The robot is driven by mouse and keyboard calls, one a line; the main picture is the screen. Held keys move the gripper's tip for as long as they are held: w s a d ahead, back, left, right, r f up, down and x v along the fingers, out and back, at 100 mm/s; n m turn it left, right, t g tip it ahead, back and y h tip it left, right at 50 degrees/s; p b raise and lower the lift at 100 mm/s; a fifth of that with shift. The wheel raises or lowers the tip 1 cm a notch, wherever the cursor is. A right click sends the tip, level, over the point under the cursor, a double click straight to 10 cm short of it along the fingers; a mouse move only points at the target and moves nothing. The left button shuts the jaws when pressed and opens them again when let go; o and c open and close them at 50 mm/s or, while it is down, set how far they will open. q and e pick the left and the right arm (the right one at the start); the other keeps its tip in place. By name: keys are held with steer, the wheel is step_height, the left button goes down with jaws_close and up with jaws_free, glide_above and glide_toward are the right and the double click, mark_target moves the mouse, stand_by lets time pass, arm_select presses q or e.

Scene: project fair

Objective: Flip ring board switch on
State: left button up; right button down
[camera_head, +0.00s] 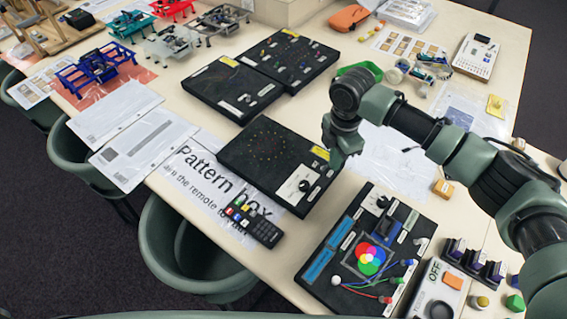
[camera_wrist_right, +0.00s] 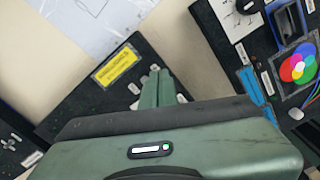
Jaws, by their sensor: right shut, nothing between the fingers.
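A black board (camera_head: 262,150) with a loose ring of small coloured lights lies on the table above the "Pattern box" sheet; I take it as the ring board. It has a white panel with a black knob (camera_head: 304,185) and a yellow label (camera_head: 321,153). The label also shows in the right wrist view (camera_wrist_right: 117,67). My right gripper (camera_head: 333,170) is shut and empty, pointing down at the board's right edge. In the right wrist view its fingers (camera_wrist_right: 156,88) are together beside small pale parts. The switch is not clearly visible, and contact cannot be told. My left gripper is not in view.
A board with coloured circles and wires (camera_head: 340,225) lies close below right. A remote (camera_head: 255,222) lies on the sheet (camera_head: 190,165). Two more black boards (camera_head: 222,82) lie behind. An "OFF" box (camera_head: 437,290) stands at the lower right.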

mark_target(327, 172)
steer(key=shift+f, duration=0.2)
stand_by(0.5)
steer(key=shift+f+b, duration=0.55)
steer(key=shift+f, duration=1)
steer(key=shift+w+a, duration=0.35)
steer(key=shift+a, duration=0.2)
steer(key=shift+w+a, duration=0.1)
steer(key=shift+r, duration=0.1)
steer(key=r+p, duration=0.7)
steer(key=shift+s+d, duration=0.2)
steer(key=shift+d, duration=0.1)
steer(key=shift+f, duration=0.1)
